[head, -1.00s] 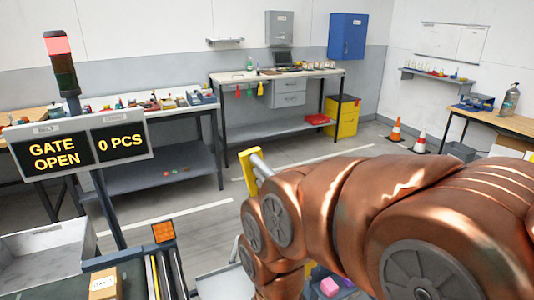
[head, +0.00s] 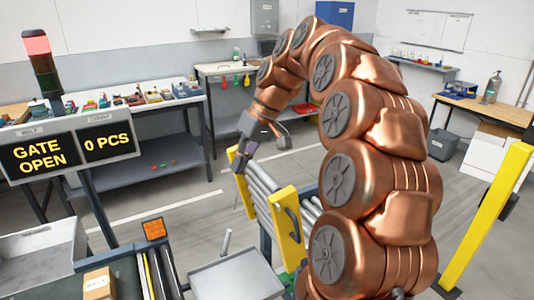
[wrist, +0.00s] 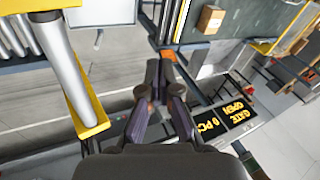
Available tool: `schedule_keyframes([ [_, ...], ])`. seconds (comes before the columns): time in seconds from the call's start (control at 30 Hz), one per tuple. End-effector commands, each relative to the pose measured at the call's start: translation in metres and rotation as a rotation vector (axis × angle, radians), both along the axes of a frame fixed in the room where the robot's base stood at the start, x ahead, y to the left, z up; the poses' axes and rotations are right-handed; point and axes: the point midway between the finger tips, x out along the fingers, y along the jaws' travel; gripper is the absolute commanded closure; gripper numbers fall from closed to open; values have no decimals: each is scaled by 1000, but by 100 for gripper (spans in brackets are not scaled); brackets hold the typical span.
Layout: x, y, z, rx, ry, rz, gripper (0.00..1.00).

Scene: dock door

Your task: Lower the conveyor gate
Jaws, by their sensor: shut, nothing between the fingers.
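The conveyor gate (head: 286,230) stands raised and tilted, with yellow side plates, grey rollers between them and a dark handle on the near plate. In the wrist view its yellow end and a roller (wrist: 65,75) fill the upper left. My gripper (head: 238,165) is shut and empty, pointing down by the gate's upper far end. In the wrist view the closed fingertips (wrist: 160,58) lie to the right of the gate; whether they touch it I cannot tell from the head view. The sign (head: 68,152) reads GATE OPEN and 0 PCS.
A red-lit signal tower (head: 40,60) stands above the sign. A conveyor with a cardboard box (head: 98,284) is at lower left. A grey tray (head: 235,278) lies beside the gate. A yellow post (head: 488,215) stands at right. Open floor lies behind the gate.

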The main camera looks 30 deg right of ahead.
Motion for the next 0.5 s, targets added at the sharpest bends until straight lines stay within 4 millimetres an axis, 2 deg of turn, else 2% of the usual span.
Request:
schedule_keyframes([
  [0.03, 11, -19, 5, 12, -18, -15, 100],
  [0.2, 36, -80, 19, 36, -92, -51, 100],
  [0.4, 48, -153, 25, 36, -165, -96, 100],
  [0.5, 48, -180, 26, 30, -191, -110, 100],
])
